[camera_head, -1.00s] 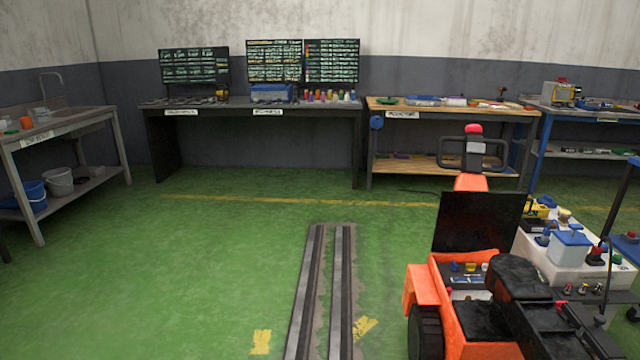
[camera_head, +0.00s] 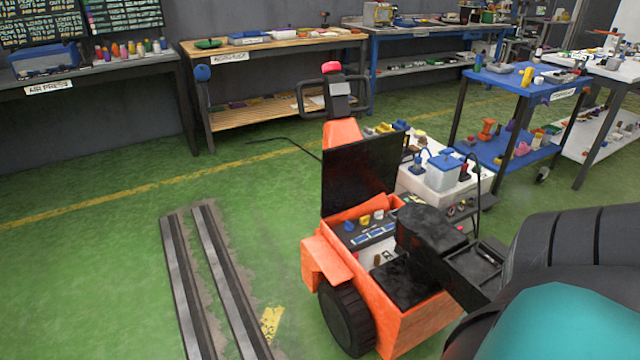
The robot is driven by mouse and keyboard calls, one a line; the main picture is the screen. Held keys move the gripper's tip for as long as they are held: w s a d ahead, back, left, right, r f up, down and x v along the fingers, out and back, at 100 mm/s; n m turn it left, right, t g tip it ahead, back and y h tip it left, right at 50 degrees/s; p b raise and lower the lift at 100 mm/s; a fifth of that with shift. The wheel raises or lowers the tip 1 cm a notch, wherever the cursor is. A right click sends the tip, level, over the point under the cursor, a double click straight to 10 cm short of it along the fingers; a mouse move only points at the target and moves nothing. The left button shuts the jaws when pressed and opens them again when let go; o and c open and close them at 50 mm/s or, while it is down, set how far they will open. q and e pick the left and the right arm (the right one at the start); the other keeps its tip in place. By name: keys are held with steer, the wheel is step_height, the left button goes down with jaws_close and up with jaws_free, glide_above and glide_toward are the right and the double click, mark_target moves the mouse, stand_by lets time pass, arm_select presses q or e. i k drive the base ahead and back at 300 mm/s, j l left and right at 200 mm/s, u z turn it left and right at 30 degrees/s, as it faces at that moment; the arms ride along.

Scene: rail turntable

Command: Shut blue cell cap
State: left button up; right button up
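An orange tug-like vehicle (camera_head: 408,325) stands right of the middle with its black lid (camera_head: 360,180) raised. In the open bay under the lid sit a small blue cap (camera_head: 349,225), a yellow cap (camera_head: 364,219) and a whitish cap (camera_head: 378,215). They are small, and I cannot tell whether the blue cap is seated or loose. A black ribbed and teal part, probably my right arm, fills the lower right corner.
A white cart (camera_head: 430,183) with a blue-lidded box stands behind the vehicle. A blue trolley (camera_head: 510,85) is at the right. Two floor rails (camera_head: 215,265) run left of the vehicle. Benches line the wall; green floor is free at left.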

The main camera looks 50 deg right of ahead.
mark_target(349, 227)
steer(key=i+z, duration=0.2)
steer(key=i, duration=0.45)
steer(key=i+j+z, duration=0.2)
steer(key=i, duration=0.45)
steer(key=i+l+z, duration=0.15)
steer(key=i+z, duration=0.8)
steer(key=z, duration=0.2)
steer(key=i+z, duration=0.3)
steer(key=i, duration=0.35)
